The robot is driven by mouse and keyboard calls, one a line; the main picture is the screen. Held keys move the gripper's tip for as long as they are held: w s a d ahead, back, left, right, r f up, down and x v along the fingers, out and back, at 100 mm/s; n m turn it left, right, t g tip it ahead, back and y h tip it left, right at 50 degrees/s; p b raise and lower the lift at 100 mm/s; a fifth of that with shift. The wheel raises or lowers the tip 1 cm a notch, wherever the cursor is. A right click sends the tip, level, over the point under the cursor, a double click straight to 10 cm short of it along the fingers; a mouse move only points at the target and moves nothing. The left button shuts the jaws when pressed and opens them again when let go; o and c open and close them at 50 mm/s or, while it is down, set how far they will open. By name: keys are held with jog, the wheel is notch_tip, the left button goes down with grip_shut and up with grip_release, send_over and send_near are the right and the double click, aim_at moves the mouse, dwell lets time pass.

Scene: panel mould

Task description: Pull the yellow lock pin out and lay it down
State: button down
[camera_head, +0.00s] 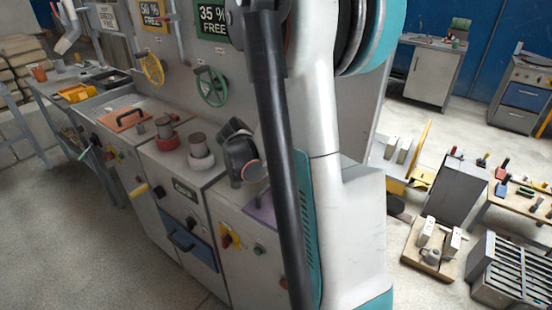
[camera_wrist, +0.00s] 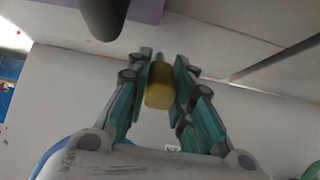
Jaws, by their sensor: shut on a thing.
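The yellow lock pin (camera_wrist: 159,88) is a short yellow cylinder with a narrow grey part at its far end. In the wrist view, my gripper (camera_wrist: 160,75) has its teal-padded fingers on either side of it, shut on it. Beyond the pin is a plain pale panel (camera_wrist: 240,110). I cannot tell whether the grey end is inside a hole or free. In the head view, neither the pin in my grip nor my fingertips can be made out; my own arm covers much of that area.
A purple plate (camera_wrist: 145,10) and a dark cylinder (camera_wrist: 103,18) are near the fingers' far side. A low table (camera_head: 520,195) with tools stands at right. Open floor lies at left.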

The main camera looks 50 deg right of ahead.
dwell(0.4)
jog(key=c, duration=1.3)
grip_release()
jog(key=v, duration=1.2)
jog(key=shift+w, duration=0.1)
